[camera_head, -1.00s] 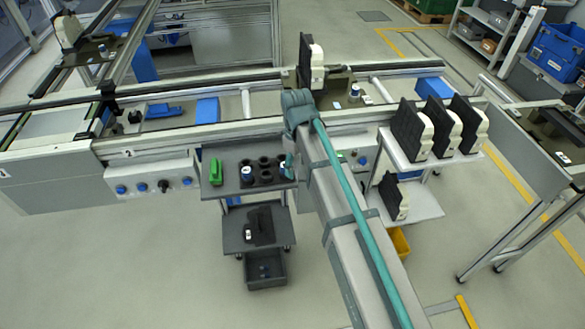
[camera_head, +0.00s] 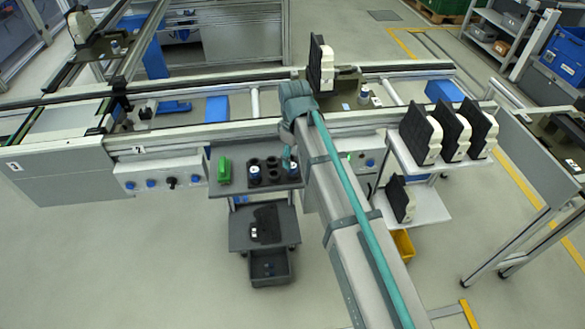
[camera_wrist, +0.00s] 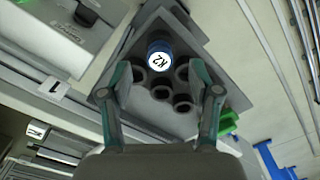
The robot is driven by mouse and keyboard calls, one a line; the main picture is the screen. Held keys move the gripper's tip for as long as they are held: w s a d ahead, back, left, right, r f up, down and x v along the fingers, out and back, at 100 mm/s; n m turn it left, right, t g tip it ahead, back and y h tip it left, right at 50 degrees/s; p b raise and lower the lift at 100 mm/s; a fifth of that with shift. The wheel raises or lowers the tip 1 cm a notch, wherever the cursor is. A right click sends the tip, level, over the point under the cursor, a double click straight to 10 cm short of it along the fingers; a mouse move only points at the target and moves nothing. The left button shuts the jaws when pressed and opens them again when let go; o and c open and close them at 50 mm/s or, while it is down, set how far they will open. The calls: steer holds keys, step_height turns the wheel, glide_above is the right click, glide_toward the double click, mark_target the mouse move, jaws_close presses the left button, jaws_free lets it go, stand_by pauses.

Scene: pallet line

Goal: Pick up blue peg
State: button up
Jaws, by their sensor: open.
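A blue peg with a white round top marked K2 (camera_wrist: 160,58) stands in a rack of dark round holders in the wrist view. My gripper (camera_wrist: 160,80) is open and empty, its two teal fingers spread to either side of the peg's line. The peg is ahead of the fingertips and appears apart from them. In the head view, my gripper (camera_head: 288,158) is over the right end of the grey tray (camera_head: 220,186). One blue peg with a white top (camera_head: 254,175) stands left of it, and another (camera_head: 293,170) stands beside the gripper, partly hidden.
A green part (camera_head: 224,170) lies at the tray's left end and shows in the wrist view (camera_wrist: 228,121). Empty dark holders (camera_wrist: 162,88) surround the peg. The conveyor (camera_head: 190,137) runs behind the tray. A lower shelf (camera_head: 240,238) and a dark bin (camera_head: 270,266) are below.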

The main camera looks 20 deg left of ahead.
mark_target(293, 166)
steer(key=shift+w+a+f+p, duration=0.15)
steer(key=shift+f+p, duration=0.8)
steer(key=shift+f, duration=1.55)
jaws_close()
